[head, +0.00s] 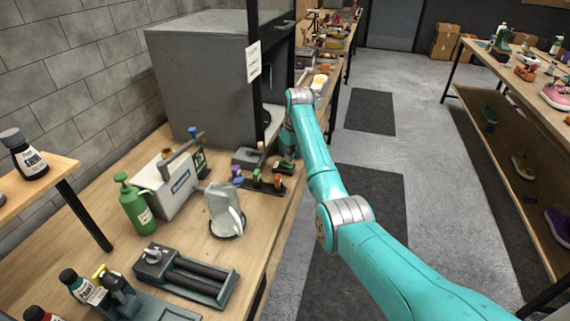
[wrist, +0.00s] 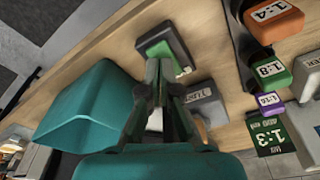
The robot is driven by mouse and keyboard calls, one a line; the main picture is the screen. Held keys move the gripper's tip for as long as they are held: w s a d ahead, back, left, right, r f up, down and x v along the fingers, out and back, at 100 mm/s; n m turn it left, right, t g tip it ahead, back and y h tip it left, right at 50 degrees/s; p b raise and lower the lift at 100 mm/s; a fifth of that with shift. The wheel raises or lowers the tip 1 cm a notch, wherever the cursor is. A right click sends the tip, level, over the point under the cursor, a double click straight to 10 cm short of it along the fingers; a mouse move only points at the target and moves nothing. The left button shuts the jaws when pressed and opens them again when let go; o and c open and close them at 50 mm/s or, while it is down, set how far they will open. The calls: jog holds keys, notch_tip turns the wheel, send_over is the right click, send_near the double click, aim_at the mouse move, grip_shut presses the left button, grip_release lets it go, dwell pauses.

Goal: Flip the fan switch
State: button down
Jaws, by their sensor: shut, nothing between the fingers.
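In the head view, my gripper is mostly hidden by my teal arm beside the bench edge.
The aisle floor (head: 400,160) is clear.

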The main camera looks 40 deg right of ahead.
aim_at(290, 165)
jog(key=shift+r, duration=2.7)
